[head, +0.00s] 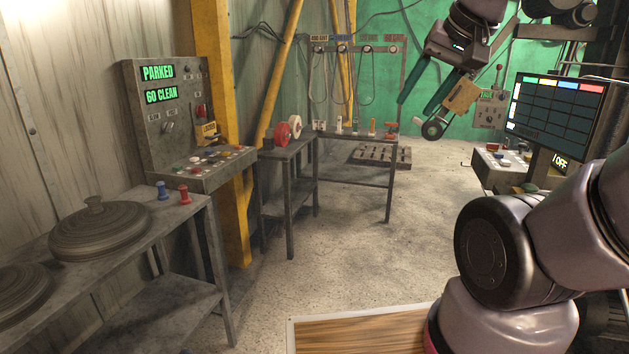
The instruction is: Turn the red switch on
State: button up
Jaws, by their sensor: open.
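A grey control console (137,105) stands at the left, with a red lever-like part (200,111) on its upright panel. A small yellow tag (208,130) is just below that part. I cannot tell for sure that this is the red switch, or which way it is set. Other small red parts show on the console's sloping desk and on a control box (489,172) at the right. My gripper (416,108) is raised at the upper right, pointing down and left.
A metal bench (150,240) with ribbed round dishes (105,232) and blue and red pegs stands at the front left. Two small tables (290,150) stand behind. A monitor (553,110) is at the right. The middle concrete floor is clear.

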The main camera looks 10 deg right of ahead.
aim_at(490, 147)
jog(key=i+j, duration=0.15)
jog(key=i, duration=1.15)
jog(key=i+z, duration=0.6)
jog(key=z, duration=0.15)
jog(key=i+z, duration=0.7)
jog(key=i, duration=0.2)
